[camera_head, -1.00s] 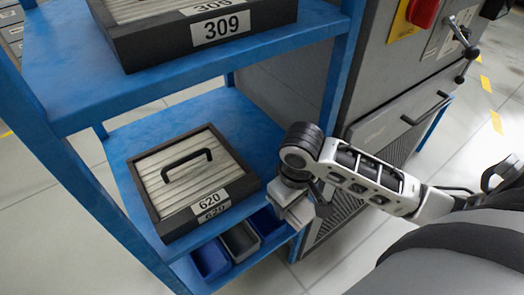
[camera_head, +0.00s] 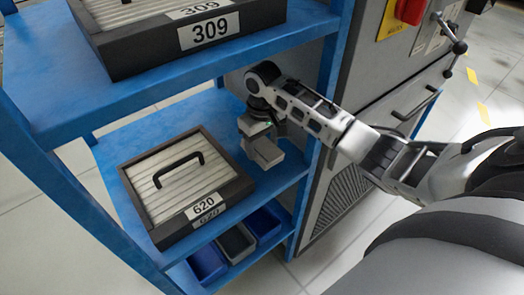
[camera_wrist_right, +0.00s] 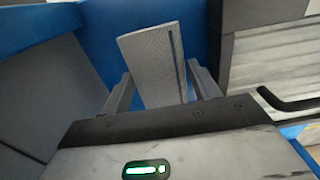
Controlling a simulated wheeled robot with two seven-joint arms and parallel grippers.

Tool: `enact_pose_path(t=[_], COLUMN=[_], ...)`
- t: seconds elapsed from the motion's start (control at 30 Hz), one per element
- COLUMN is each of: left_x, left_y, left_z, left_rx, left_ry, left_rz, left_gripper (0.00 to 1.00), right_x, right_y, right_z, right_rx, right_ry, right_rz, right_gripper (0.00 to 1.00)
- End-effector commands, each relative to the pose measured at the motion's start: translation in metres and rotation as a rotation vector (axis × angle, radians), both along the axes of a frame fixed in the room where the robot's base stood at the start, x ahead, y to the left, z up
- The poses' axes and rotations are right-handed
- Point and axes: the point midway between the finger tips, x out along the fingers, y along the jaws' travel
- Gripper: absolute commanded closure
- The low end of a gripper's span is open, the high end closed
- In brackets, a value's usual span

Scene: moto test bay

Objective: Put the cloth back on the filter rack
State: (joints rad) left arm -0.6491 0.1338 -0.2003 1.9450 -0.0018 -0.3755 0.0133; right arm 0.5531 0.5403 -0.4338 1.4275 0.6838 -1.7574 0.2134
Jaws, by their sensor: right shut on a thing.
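The blue filter rack (camera_head: 170,125) fills the left of the head view. My right gripper (camera_head: 264,148) reaches in between its shelves, to the right of the case labelled 620 (camera_head: 240,183). In the right wrist view my right gripper (camera_wrist_right: 162,84) is shut on a flat grey textured piece with a dark stripe, which looks like the folded cloth (camera_wrist_right: 148,62). It stands up between the two fingers. In the head view the cloth is hard to tell from the grey fingers. My left gripper is out of view.
A case labelled 309 (camera_head: 207,30) sits on the shelf above. Blue and grey bins (camera_head: 237,243) stand below the 620 case. A grey cabinet (camera_head: 375,85) with a red switch (camera_head: 411,11) stands close on the right. Bare blue shelf shows around the 620 case.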

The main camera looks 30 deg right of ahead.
Motion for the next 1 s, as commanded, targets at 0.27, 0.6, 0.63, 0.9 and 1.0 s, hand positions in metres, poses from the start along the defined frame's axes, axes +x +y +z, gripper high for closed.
enact_pose_path(t=[0.27, 0.6, 0.63, 0.9, 1.0], left_x=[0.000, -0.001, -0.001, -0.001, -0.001], left_y=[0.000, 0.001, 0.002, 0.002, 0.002], left_z=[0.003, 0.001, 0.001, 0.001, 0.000], left_rx=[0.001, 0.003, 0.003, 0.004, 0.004], left_ry=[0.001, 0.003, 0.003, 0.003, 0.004], left_rz=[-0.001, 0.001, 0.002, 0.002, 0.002], left_gripper=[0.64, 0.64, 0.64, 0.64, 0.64], right_x=[0.003, 0.003, 0.003, 0.003, 0.004], right_y=[0.000, -0.001, -0.001, -0.001, -0.001], right_z=[-0.026, -0.036, -0.036, -0.035, -0.031], right_rx=[0.000, -0.001, -0.001, -0.001, -0.001], right_ry=[0.004, 0.001, 0.001, 0.001, -0.002], right_rz=[0.000, 0.001, 0.001, 0.000, 0.000], right_gripper=[0.57, 0.31, 0.22, 0.17, 0.17])
